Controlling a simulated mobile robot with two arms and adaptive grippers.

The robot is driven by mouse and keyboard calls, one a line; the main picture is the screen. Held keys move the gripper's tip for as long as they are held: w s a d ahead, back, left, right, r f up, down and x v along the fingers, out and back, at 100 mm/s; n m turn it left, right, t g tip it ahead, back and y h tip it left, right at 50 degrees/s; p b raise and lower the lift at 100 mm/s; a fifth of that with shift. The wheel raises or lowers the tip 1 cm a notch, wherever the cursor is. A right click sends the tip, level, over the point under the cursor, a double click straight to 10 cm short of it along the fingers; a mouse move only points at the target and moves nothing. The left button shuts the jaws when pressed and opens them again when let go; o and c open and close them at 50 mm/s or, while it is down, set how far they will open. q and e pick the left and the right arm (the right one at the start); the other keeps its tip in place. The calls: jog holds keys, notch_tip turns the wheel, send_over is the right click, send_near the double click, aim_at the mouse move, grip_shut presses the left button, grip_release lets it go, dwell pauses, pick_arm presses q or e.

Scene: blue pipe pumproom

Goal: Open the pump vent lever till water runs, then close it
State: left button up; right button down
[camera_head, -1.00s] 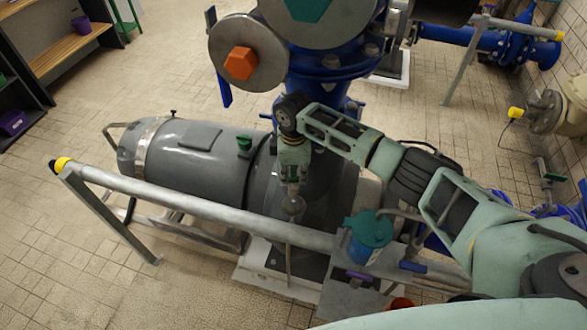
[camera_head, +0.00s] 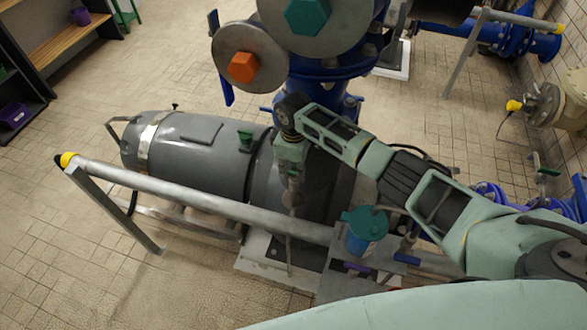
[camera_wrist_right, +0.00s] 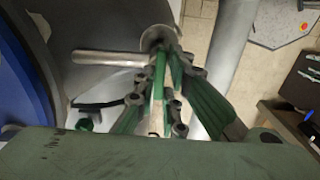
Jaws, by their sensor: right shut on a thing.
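My right gripper (camera_head: 291,185) points down over the dark front part of the grey pump. In the right wrist view its green-padded fingers (camera_wrist_right: 165,85) are closed together just below a round metal fitting (camera_wrist_right: 160,38). They are shut on the vent lever, which the fingers mostly hide. A short silver rod (camera_wrist_right: 108,58) sticks out to the left of the fitting. In the head view a thin grey line (camera_head: 289,255) hangs below the gripper; I cannot tell whether it is a tube or water. My left gripper is not in view.
A grey rail (camera_head: 200,203) with a yellow end crosses in front of the pump motor (camera_head: 195,155). A blue cup with a teal top (camera_head: 365,232) stands right of the gripper. A blue pipe with large flanges (camera_head: 320,85) rises behind. Open tiled floor lies at left.

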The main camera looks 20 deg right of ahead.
aim_at(294, 172)
jog(key=c, duration=1.8)
grip_release()
jog(key=shift+c, duration=0.2)
jog(key=shift+r, duration=0.1)
notch_tip(294, 172, up, 7)
jog(key=shift+r, duration=0.2)
